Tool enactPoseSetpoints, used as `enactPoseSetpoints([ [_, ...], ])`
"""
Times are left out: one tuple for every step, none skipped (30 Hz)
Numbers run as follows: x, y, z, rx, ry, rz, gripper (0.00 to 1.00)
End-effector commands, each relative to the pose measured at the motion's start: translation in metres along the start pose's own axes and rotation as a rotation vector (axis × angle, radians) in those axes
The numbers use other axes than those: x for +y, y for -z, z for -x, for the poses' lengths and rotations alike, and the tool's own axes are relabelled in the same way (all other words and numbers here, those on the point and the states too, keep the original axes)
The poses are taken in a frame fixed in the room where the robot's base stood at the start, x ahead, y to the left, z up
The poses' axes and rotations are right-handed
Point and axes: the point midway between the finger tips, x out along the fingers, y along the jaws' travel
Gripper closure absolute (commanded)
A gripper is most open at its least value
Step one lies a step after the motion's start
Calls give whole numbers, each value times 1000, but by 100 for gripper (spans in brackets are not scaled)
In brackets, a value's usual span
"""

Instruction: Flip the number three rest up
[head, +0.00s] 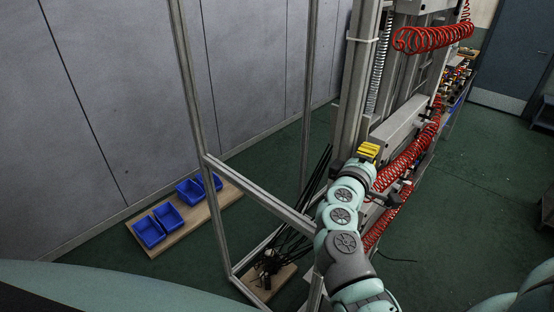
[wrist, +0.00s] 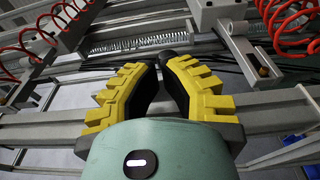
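My gripper (head: 369,152) has yellow ribbed fingers and is beside the grey metal frame of the machine. In the wrist view its fingertips (wrist: 160,64) come together at the far end, with a wedge-shaped gap behind them and nothing visible held. A grey hinged bracket (wrist: 242,52) with a dark part stands to the right of the fingertips, apart from them. Another grey bracket (wrist: 99,12) is at the upper left. No number is legible, so I cannot tell which part is the number three rest.
Red coiled hoses (head: 432,38) hang along the machine. A grey upright post (head: 355,85) and a lower rail (head: 262,185) stand close to my arm. Blue bins (head: 148,231) lie on a board on the left floor. Open green floor (head: 460,200) is at right.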

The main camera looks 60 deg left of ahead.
Motion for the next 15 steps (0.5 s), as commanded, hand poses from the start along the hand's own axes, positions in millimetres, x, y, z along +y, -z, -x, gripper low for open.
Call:
enactPoseSetpoints([
  [-10, 2, -1, 5, -25, 3, 100],
  [-11, 2, -2, 5, -40, 5, 100],
  [-10, 1, -4, 4, -61, 9, 100],
  [-10, 1, -5, 4, -76, 12, 100],
  [-9, 1, -6, 4, -91, 15, 100],
  [-9, 1, -8, 5, -109, 18, 100],
  [-7, 0, -9, 2, -108, 13, 100],
  [-6, -1, -11, 2, -105, 11, 100],
  [-6, -1, -12, 2, -105, 12, 100],
  [-5, -1, -14, 2, -104, 12, 100],
  [-5, -1, -15, 2, -104, 13, 100],
  [-4, -2, -16, 2, -103, 13, 100],
  [-4, -2, -18, 2, -103, 14, 100],
  [-3, -2, -19, 1, -103, 14, 100],
  [-3, -3, -20, 1, -103, 15, 100],
])
